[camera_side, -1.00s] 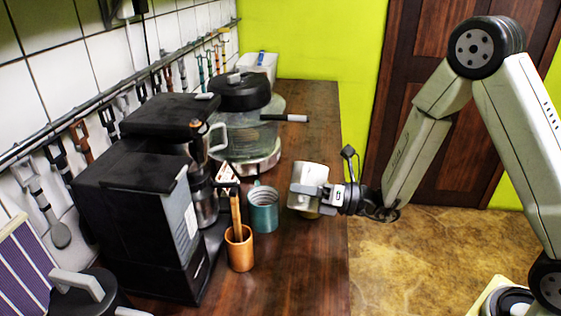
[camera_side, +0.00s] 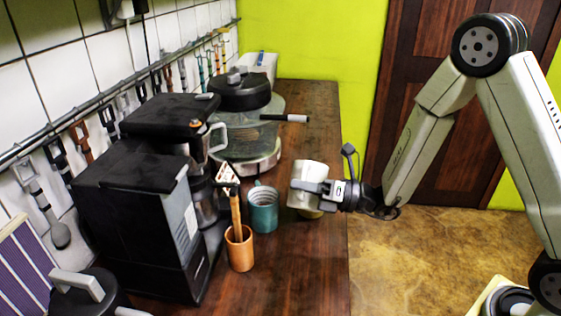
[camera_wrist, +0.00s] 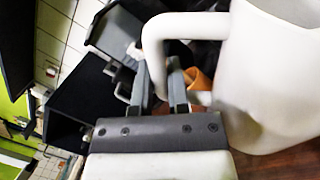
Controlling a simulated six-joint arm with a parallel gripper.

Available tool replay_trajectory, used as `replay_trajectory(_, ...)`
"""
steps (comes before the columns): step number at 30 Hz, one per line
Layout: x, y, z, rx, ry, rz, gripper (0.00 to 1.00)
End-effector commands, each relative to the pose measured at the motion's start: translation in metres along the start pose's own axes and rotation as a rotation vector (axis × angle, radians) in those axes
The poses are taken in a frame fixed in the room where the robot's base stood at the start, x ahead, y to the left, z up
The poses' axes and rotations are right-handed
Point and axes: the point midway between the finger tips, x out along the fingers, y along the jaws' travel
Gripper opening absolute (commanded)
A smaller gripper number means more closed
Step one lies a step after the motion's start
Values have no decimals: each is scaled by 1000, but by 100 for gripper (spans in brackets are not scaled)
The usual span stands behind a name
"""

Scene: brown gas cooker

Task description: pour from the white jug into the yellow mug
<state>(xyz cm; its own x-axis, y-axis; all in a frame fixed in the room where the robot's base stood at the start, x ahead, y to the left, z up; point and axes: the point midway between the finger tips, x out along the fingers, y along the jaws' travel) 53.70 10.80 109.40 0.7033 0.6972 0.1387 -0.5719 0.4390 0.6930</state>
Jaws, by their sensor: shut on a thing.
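The white jug (camera_side: 306,171) is in my gripper (camera_side: 318,187), above the right edge of the counter in the side view. The jug looks tilted. In the wrist view the jug (camera_wrist: 265,85) fills the right side, and its handle (camera_wrist: 180,27) curves towards the fingers of my gripper (camera_wrist: 160,80), which are shut on it. A small yellow patch, which looks like the yellow mug (camera_side: 311,214), shows just under the jug in the side view. Most of it is hidden behind the jug and gripper. Its inside and the jug's contents cannot be seen.
A teal mug (camera_side: 263,211) stands left of the jug, and an orange pot with a utensil (camera_side: 239,251) is nearer. The counter's near right part is clear.

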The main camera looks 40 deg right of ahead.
Motion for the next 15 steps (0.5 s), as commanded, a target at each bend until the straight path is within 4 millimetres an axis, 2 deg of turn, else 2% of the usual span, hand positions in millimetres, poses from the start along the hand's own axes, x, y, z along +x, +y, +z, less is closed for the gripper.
replay_trajectory(15, 0, 0, 3, 43, -11, 3, 0)
